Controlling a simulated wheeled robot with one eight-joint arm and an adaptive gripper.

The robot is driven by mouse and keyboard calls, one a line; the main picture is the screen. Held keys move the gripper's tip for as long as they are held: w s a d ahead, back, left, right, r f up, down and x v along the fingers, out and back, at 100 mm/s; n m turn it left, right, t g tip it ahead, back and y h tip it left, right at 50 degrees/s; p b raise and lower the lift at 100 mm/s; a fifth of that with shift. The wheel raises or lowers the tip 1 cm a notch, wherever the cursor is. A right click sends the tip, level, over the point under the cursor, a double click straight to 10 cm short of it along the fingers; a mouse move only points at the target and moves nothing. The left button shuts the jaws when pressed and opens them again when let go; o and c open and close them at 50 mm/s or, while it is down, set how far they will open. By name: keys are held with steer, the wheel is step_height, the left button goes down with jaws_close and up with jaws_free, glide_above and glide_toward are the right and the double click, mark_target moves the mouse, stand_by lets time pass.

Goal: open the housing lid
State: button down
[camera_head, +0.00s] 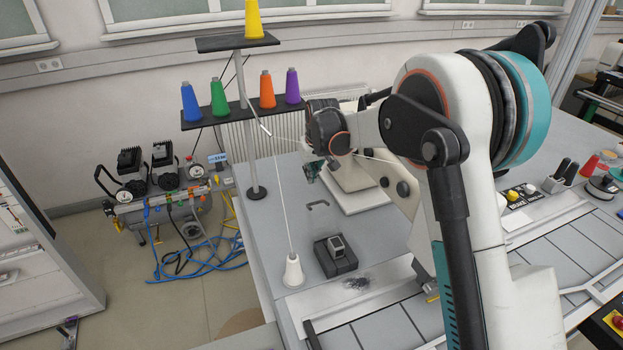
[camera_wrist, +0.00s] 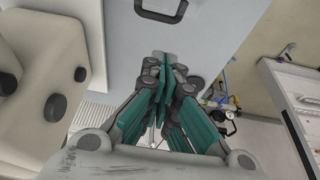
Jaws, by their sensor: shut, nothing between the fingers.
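A dark, U-shaped handle (camera_head: 318,205) stands on the flat grey surface between the white sewing machine and the cone of thread. It also shows at the top edge of the wrist view (camera_wrist: 162,10), where it is partly cut off. The grey surface (camera_wrist: 210,25) around it looks flat; I cannot make out the outline of a lid. My gripper (camera_head: 311,172), with teal fingers, is above and behind the handle, apart from it. In the wrist view my gripper (camera_wrist: 162,66) has its fingers together with nothing between them.
The white sewing machine (camera_head: 358,192) stands close to my gripper and fills the left of the wrist view (camera_wrist: 45,75). A dark box (camera_head: 335,262) and a white thread cone (camera_head: 293,272) stand nearer. A spool rack (camera_head: 245,110) rises at left.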

mark_target(318, 204)
step_height(318, 204, down, 7)
steer(key=shift+r, duration=0.1)
steer(key=shift+s+d, duration=0.15)
steer(key=shift+s, duration=0.3)
steer(key=shift+r, duration=0.1)
steer(key=shift+s, duration=0.1)
stand_by(0.3)
steer(key=shift+s+d+r+t+y+b, duration=0.3)
steer(key=shift+s+d+r+t+b, duration=0.1)
steer(key=shift+s+r+t+b, duration=0.4)
steer(key=shift+s+d+r+t+y+b, duration=0.3)
steer(key=shift+s+d+r+t+b, duration=0.2)
steer(key=shift+s, duration=0.5)
steer(key=shift+s+d+r, duration=0.1)
steer(key=shift+s+r, duration=0.1)
steer(key=shift+s, duration=0.2)
